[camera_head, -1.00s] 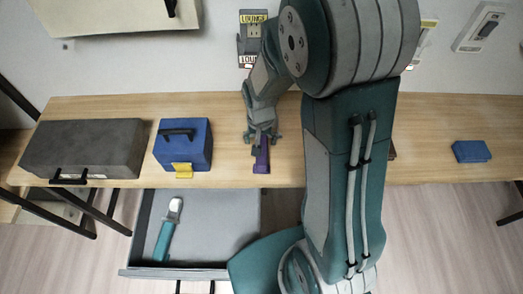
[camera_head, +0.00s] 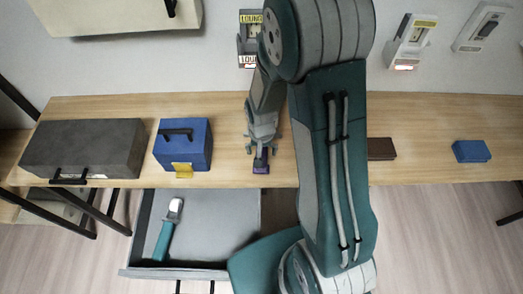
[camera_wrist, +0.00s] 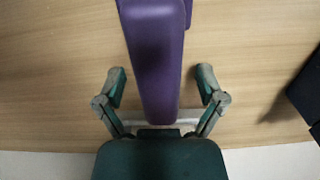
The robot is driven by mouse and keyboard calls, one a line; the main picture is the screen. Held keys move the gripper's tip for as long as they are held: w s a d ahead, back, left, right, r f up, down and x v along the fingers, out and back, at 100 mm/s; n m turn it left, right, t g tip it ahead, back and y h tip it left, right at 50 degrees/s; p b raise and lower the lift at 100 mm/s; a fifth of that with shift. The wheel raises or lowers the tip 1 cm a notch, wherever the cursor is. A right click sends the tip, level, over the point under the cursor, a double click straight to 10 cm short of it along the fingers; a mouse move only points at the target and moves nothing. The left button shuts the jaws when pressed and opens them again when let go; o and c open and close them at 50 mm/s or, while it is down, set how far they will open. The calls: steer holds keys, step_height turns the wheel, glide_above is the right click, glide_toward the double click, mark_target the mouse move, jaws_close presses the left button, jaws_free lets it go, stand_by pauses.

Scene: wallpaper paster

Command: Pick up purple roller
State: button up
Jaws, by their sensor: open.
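The purple roller (camera_wrist: 157,50) lies on the wooden table, its tapered handle pointing toward my gripper in the wrist view. In the head view only a small purple end (camera_head: 261,169) shows near the table's front edge, the rest hidden under my gripper (camera_head: 262,150). In the wrist view my gripper (camera_wrist: 161,84) is open, with one finger on each side of the handle and a gap on both sides. I cannot tell its height above the table.
A blue box (camera_head: 195,150) with a yellow latch and a grey case (camera_head: 85,145) stand on the table (camera_head: 420,165) at left. A brown block (camera_head: 381,149) and a small blue block (camera_head: 471,151) lie at right. An open drawer (camera_head: 215,220) below holds a teal-handled tool (camera_head: 165,238).

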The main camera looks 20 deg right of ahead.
steer(key=shift+f, duration=0.2)
steer(key=shift+c, duration=0.3)
jaws_close()
